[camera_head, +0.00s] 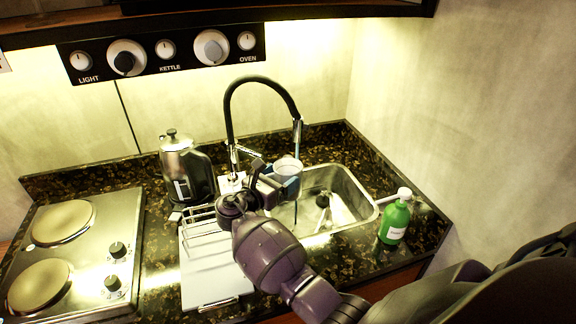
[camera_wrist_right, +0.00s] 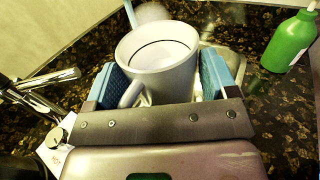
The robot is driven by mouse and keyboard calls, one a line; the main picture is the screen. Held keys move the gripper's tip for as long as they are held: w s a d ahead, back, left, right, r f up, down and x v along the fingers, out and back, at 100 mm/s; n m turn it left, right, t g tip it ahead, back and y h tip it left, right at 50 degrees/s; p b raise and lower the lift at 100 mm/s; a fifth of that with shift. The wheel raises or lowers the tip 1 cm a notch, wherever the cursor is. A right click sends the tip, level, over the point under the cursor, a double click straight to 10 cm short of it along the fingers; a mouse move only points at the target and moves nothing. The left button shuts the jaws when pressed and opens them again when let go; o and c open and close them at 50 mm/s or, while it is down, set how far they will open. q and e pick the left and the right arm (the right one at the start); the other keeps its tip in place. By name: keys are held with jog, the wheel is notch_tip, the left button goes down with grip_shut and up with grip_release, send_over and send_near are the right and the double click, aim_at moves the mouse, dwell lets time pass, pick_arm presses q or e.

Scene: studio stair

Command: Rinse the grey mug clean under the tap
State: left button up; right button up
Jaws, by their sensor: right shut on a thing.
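The grey mug (camera_head: 287,165) is held over the sink (camera_head: 345,180), under the black tap (camera_head: 262,84). My right gripper (camera_head: 278,182) is shut on the mug. In the right wrist view the mug (camera_wrist_right: 160,58) stands roughly upright between the blue finger pads of my gripper (camera_wrist_right: 160,84), with its handle toward the wrist. A pale blue stream (camera_head: 297,140) runs from the tap spout down to the mug, and it also shows in the wrist view (camera_wrist_right: 148,12). The mug's inside looks pale with a dark ring. My left gripper is not in view.
A green soap bottle (camera_head: 395,220) stands right of the sink. A metal kettle (camera_head: 185,168) stands behind a wire rack (camera_head: 200,232) and a white board (camera_head: 208,270). A two-plate hob (camera_head: 75,250) is at the left. Walls close off the back and right.

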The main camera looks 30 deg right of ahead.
aim_at(277, 178)
jog(key=shift+a+r, duration=0.1)
jog(key=shift+s+a+r, duration=0.45)
jog(key=shift+s+r, duration=0.15)
jog(key=shift+s, duration=0.05)
jog(key=shift+s+a+r, duration=0.4)
jog(key=shift+s+r, duration=0.15)
jog(key=shift+s, duration=0.05)
jog(key=shift+s+a+r, duration=0.45)
jog(key=shift+s+r, duration=0.1)
jog(key=shift+r, duration=0.05)
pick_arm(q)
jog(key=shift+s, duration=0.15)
pick_arm(e)
jog(key=shift+s+a+r, duration=0.1)
jog(key=shift+s+r, duration=0.1)
jog(key=shift+s, duration=0.05)
jog(key=shift+w, duration=0.1)
